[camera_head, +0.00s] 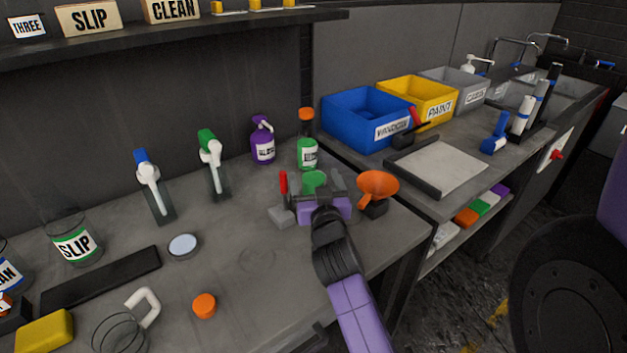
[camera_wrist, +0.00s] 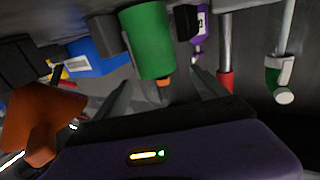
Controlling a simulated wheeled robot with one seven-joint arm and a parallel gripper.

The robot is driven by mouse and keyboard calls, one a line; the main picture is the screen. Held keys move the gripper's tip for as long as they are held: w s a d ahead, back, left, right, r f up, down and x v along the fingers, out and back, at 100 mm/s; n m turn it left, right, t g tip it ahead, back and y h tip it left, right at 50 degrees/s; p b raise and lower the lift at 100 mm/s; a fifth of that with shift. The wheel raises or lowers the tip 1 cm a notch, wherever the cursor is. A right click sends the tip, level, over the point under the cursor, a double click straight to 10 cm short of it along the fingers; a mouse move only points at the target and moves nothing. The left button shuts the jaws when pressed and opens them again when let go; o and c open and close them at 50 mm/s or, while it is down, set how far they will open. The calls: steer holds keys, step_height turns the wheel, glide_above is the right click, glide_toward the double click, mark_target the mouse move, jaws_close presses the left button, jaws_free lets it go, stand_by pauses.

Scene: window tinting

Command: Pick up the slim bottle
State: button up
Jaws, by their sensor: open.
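A slim green bottle (camera_head: 307,155) with an orange cap and a white label stands upright at the back right of the workbench in the head view. In the wrist view, which looks upside down, an orange tip (camera_wrist: 165,82), apparently its cap, shows past a green cylinder (camera_wrist: 150,40). The rest of the bottle is hidden there. My gripper (camera_head: 318,187) is open and empty in front of the bottle, apart from it. The green cylinder (camera_head: 314,179) stands between my gripper and the bottle.
A red-handled tool (camera_head: 283,184) stands close left. A purple pump bottle (camera_head: 263,143) is left of the slim bottle. Blue bin (camera_head: 360,115) and yellow bin (camera_head: 420,100) sit on the right counter.

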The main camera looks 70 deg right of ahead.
steer(key=x, duration=0.5)
steer(key=shift+d+p, duration=0.3)
steer(key=shift+r, duration=0.1)
steer(key=c, duration=1.7)
